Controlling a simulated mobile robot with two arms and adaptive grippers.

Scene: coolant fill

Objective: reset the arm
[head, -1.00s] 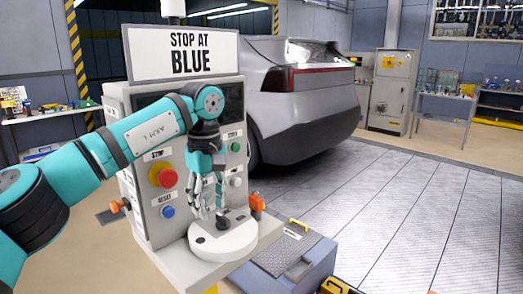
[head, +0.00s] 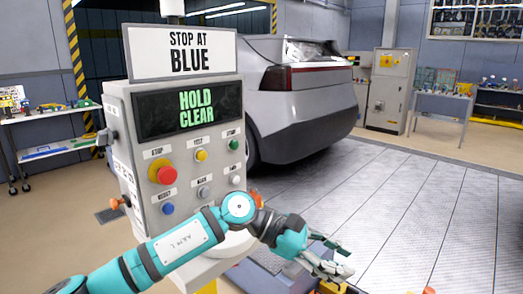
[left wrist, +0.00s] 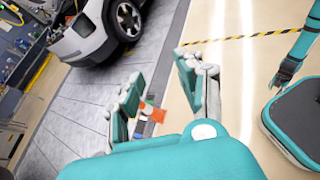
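My left arm (head: 185,243) reaches low across the front of the grey control console (head: 190,170). My left gripper (head: 345,258) is to the right of the console, apart from its buttons. Its fingers are spread and empty; they also show apart in the left wrist view (left wrist: 163,92). The console screen (head: 190,108) reads "HOLD CLEAR" in green, under a sign (head: 188,51) reading "STOP AT BLUE". A red stop button (head: 166,174), a blue button (head: 168,208) and several other buttons are uncovered. My arm hides most of the console's lower white ledge.
A silver car (head: 305,100) stands behind the console on a grey tiled floor (head: 400,200), which is clear at right. A grey cabinet (head: 388,90) is at the back. A small orange object (left wrist: 152,112) shows beyond the fingers in the left wrist view.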

